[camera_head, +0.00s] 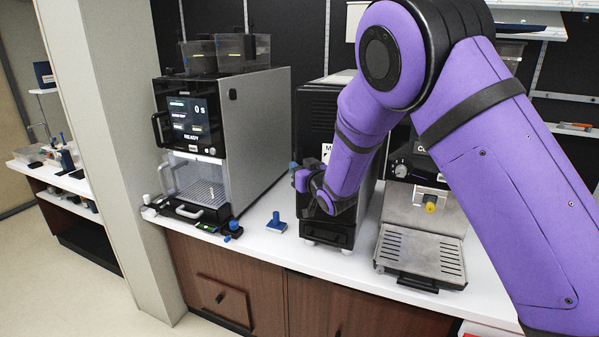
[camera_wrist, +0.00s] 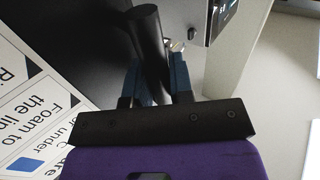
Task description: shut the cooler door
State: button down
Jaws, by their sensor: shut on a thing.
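The cooler (camera_head: 312,115) is a black upright box on the white counter, in the middle of the head view, with a white label on its front. My gripper (camera_head: 301,178) is at the front of its door. In the wrist view, the blue fingers of my gripper (camera_wrist: 153,75) are on either side of a black round bar, the door handle (camera_wrist: 147,32), and are shut on it. The dark door face (camera_wrist: 85,45) with white printed labels lies to the left there. My arm hides much of the cooler front in the head view, so I cannot tell how far the door stands open.
A coffee machine (camera_head: 240,130) stands left of the cooler, and a steel machine with a drip tray (camera_head: 420,252) stands right. A small blue-handled tool (camera_head: 277,224) is on the counter (camera_head: 262,247) between coffee machine and cooler. A pale pillar (camera_head: 115,120) is at the left.

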jog(key=shift+w+d, duration=0.2)
jog(key=shift+w, duration=0.9)
jog(key=shift+w+d, duration=0.15)
jog(key=shift+w, duration=0.5)
jog(key=c, duration=0.9)
grip_release()
